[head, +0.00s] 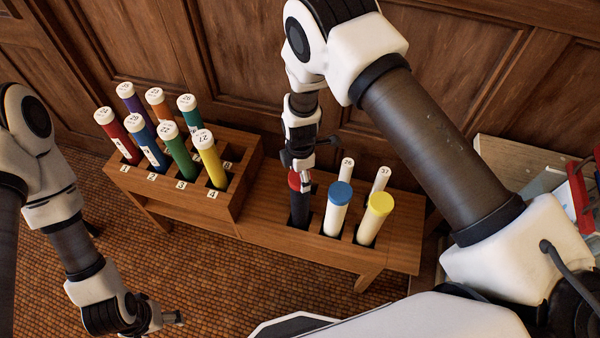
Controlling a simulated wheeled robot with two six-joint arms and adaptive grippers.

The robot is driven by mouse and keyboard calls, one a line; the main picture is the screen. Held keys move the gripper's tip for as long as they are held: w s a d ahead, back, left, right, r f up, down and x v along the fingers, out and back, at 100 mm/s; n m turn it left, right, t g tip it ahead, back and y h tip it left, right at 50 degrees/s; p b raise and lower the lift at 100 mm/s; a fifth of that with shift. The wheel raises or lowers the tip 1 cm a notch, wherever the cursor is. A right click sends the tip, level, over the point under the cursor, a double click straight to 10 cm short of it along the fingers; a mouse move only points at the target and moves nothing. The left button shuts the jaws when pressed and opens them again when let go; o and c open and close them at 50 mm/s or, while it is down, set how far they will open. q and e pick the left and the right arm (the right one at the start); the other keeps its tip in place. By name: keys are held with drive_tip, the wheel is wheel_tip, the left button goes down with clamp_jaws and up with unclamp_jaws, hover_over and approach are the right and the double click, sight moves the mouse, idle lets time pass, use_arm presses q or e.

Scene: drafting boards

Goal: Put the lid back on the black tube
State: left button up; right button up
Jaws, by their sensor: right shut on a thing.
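The black tube (300,211) stands upright in a slot of the low wooden bench, left of the other tubes there. A red lid (294,181) is at the top of the black tube; I cannot tell whether it is seated or just above the rim. My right gripper (301,178) points down from above and is shut on the red lid, partly hiding it. My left gripper (176,318) hangs low at the lower left, over the tiled floor, far from the tube. Its fingers are too small to read.
A wooden rack (220,207) of several coloured tubes is at left. A panelled wall (240,60) closes the back.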

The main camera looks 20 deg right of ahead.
drive_tip(key=o, duration=0.8)
drive_tip(key=shift+o, duration=0.5)
wheel_tip(320, 180, up, 7)
drive_tip(key=p, duration=0.7)
drive_tip(key=shift+p, duration=0.35)
clamp_jaws()
drive_tip(key=shift+f, duration=0.15)
idle(0.5)
